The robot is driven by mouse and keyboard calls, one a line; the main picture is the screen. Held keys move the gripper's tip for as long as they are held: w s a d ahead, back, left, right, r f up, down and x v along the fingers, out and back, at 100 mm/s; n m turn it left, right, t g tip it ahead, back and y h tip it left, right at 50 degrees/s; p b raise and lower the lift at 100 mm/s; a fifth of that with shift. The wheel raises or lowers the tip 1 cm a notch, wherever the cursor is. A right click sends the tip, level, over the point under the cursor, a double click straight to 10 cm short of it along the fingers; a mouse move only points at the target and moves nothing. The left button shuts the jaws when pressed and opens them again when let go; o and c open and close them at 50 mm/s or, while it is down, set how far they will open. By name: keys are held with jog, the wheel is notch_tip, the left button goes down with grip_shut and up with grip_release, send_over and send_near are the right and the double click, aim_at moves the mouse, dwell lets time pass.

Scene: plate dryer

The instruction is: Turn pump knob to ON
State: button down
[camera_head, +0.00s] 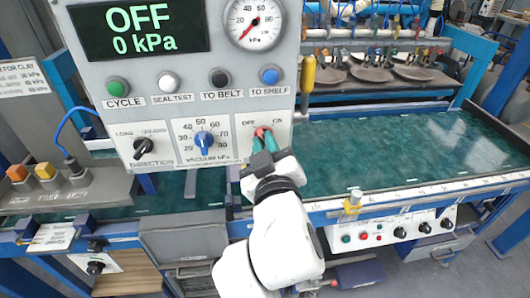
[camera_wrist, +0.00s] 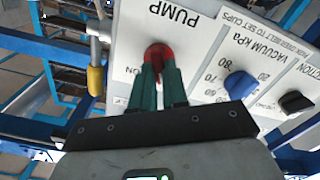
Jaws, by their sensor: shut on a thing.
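The red pump knob (camera_head: 262,132) sits on the grey control panel (camera_head: 215,100), between the OFF and ON labels. In the wrist view the red knob (camera_wrist: 158,54) shows below the PUMP label, with ON at its left. My gripper (camera_head: 264,142) is shut on the knob, its green fingers (camera_wrist: 158,75) on either side of it. The fingers hide part of the knob, so its exact pointing direction cannot be told. The display (camera_head: 140,30) reads OFF and 0 kPa, and the gauge (camera_head: 254,22) needle points to the lower left.
Beside the pump knob is the blue vacuum knob (camera_head: 204,140), and further left the black direction knob (camera_head: 144,146). Coloured buttons (camera_head: 168,82) run above them. A yellow handle (camera_head: 308,74) hangs close to the panel's right edge. A green belt (camera_head: 410,147) lies to the right.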

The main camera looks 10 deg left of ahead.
jog(key=shift+d+f+m+b, duration=0.1)
jog(key=shift+d+m+b, duration=0.05)
jog(key=shift+m+b, duration=2.9)
jog(key=shift+d+f+m+b, duration=0.15)
jog(key=shift+m+b, duration=1.75)
jog(key=shift+m, duration=2.25)
jog(key=shift+r, duration=0.1)
jog(key=c, duration=1.1)
grip_release()
jog(key=shift+c, duration=0.2)
jog(key=b+v, duration=0.1)
jog(key=v, duration=0.9)
jog(key=shift+s, duration=0.35)
